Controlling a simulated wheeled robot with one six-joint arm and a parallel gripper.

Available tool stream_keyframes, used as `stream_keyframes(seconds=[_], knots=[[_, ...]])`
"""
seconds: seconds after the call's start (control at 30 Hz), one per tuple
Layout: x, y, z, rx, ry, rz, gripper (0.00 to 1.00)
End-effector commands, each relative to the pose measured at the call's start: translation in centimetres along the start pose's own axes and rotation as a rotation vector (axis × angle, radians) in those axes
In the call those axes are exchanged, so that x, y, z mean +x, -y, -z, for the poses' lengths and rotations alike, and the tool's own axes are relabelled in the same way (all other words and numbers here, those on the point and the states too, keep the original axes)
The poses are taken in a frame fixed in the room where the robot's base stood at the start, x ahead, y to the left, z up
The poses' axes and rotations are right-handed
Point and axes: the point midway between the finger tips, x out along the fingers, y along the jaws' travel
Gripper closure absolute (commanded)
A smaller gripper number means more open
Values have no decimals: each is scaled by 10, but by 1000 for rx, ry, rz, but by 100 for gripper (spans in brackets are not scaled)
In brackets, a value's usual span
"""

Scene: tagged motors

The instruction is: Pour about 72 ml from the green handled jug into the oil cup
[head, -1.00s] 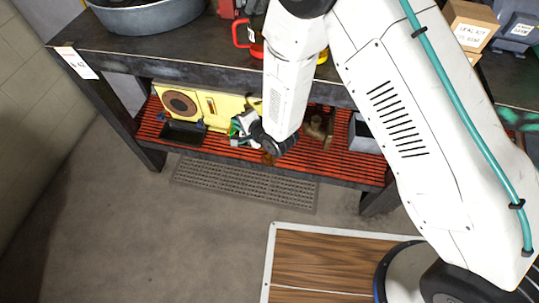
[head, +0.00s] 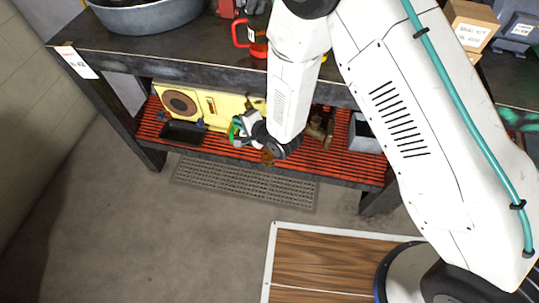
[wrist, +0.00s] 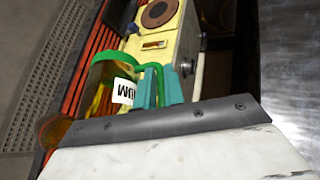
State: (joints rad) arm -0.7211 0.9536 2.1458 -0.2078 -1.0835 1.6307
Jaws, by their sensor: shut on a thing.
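The green handled jug (wrist: 103,88) is clear, with a green rim and handle, a white label and some yellow liquid. My gripper (wrist: 160,88) is shut on its handle, with the teal fingers beside the label. In the head view the jug (head: 236,129) is partly hidden by my wrist and seems tilted, its green rim to the left; how far, I cannot tell. A round amber glass thing (wrist: 55,131), perhaps the oil cup, is partly hidden below the jug. It also shows in the head view (head: 267,157), under my wrist at the shelf's front edge. I see no stream of liquid.
The red slatted shelf (head: 205,146) sits under the dark bench top (head: 200,52). A yellow machine (head: 222,105) stands behind the jug, and a black tray (head: 183,133) lies left. Brown fittings (head: 318,127) and a grey bin (head: 362,135) are right. A red handled jug (head: 250,38) stands above.

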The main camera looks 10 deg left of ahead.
Motion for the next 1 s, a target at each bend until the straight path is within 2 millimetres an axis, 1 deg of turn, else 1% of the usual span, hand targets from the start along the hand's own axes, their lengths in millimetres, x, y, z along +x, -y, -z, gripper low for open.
stream_keyframes(seconds=[0.87, 0.93, 1.0], knots=[[-1, 6, -4, 19, 20, 53, 100], [1, 6, -4, 12, 14, 39, 100], [7, 3, -1, -9, -8, -19, 100]])
